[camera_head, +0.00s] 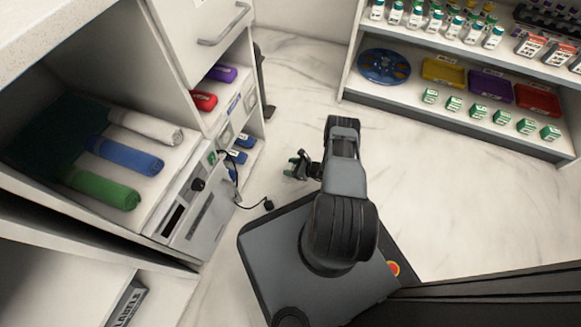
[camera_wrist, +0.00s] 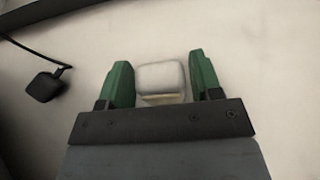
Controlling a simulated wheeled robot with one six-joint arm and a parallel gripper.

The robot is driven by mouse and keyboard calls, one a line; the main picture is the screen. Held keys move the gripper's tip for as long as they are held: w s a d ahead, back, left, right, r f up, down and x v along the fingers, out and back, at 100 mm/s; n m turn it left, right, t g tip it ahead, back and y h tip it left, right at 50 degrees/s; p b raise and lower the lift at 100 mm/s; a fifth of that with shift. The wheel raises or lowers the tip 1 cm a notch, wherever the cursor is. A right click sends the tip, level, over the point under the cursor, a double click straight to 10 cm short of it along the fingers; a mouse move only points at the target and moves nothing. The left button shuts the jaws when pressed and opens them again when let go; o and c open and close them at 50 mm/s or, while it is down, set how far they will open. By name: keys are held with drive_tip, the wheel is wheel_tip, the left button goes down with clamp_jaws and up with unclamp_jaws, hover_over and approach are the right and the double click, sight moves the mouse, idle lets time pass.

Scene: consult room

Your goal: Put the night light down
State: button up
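The night light (camera_wrist: 162,77) is a small white rounded block with a cream lower part. In the wrist view it sits between the two green fingertips of my gripper (camera_wrist: 162,82), which close in on both its sides. In the head view my gripper (camera_head: 299,164) hangs over the pale floor, left of my arm and right of the low shelves. The night light is not clear there against the pale floor. How high it is above the floor cannot be told.
A black plug (camera_head: 268,204) on a cord lies on the floor left of my gripper; it also shows in the wrist view (camera_wrist: 46,86). The cord runs to a grey device (camera_head: 190,212) on the shelf unit. Stocked shelves (camera_head: 463,115) stand at the back right. Marbled floor between is clear.

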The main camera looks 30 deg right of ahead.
drive_tip(key=shift+o, duration=1.3)
drive_tip(key=shift+r, duration=0.35)
drive_tip(key=r+p+v, duration=0.1)
drive_tip(key=p+v, duration=0.3)
drive_tip(key=v, duration=0.8)
drive_tip(key=w+a+r+n+g, duration=0.25)
drive_tip(key=r+n, duration=0.25)
drive_tip(key=r, duration=0.4)
drive_tip(key=w+a+r+n+g, duration=0.2)
drive_tip(key=r+n+g, duration=0.15)
drive_tip(key=r, duration=0.65)
drive_tip(key=w+a+r+n+g, duration=0.25)
drive_tip(key=r+n, duration=0.35)
drive_tip(key=r, duration=0.3)
drive_tip(key=s+a+r+n+h, duration=0.3)
drive_tip(key=s+r+n, duration=0.1)
drive_tip(key=r, duration=0.3)
drive_tip(key=s+a+r+n+t+h, duration=0.1)
drive_tip(key=s+a+r+n+h, duration=0.2)
drive_tip(key=s+r, duration=0.3)
drive_tip(key=s+a+r+n+h, duration=0.3)
drive_tip(key=r+n, duration=0.3)
drive_tip(key=r, duration=0.2)
drive_tip(key=shift+s+a, duration=0.5)
drive_tip(key=shift+s, duration=0.4)
